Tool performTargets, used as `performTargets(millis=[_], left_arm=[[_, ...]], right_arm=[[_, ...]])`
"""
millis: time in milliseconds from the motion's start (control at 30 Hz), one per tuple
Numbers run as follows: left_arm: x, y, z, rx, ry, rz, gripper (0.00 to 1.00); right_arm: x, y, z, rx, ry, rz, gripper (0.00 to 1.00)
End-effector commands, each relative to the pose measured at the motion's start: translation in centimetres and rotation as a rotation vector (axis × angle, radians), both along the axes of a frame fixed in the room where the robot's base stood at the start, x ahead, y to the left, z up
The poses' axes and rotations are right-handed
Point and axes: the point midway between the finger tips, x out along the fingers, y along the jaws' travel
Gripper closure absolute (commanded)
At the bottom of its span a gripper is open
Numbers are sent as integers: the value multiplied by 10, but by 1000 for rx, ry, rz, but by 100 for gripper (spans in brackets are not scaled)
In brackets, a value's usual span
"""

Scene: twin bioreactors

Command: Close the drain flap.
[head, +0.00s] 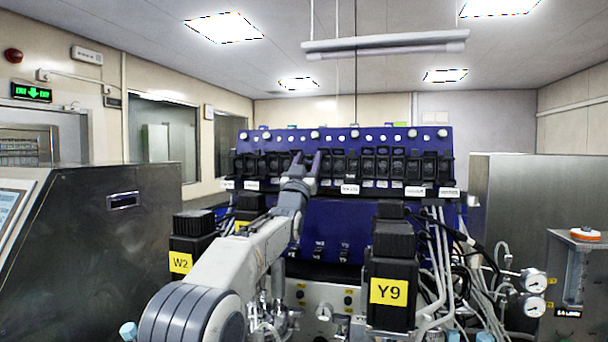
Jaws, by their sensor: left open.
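My left arm reaches up from the bottom of the head view. Its gripper (306,160) is open, with its two fingers pointing up and nothing seen between them. It shows in front of the row of black modules (384,165) on the blue panel (335,222); I cannot tell whether it touches them. I cannot make out which part is the drain flap; it may be hidden or too small to tell. My right gripper is not in view.
A black block labelled Y9 (391,245) stands right of my arm, one labelled W2 (190,245) to its left. Tubes and pressure gauges (535,281) crowd the right. Steel cabinets (110,235) flank both sides. The space above the panel is clear.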

Motion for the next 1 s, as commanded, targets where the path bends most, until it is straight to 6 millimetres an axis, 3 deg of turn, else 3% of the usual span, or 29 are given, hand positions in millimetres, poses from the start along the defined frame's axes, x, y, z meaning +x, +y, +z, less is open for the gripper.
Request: performTargets(millis=[200,500,700,1000], left_arm=[[-25,7,-25,0,-1,0,50],[-62,17,-51,0,0,1,50],[-75,21,-58,1,0,1,50],[-76,21,-57,0,0,0,50]], right_arm=[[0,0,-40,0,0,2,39],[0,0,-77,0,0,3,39],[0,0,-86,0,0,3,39],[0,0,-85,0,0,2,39]])
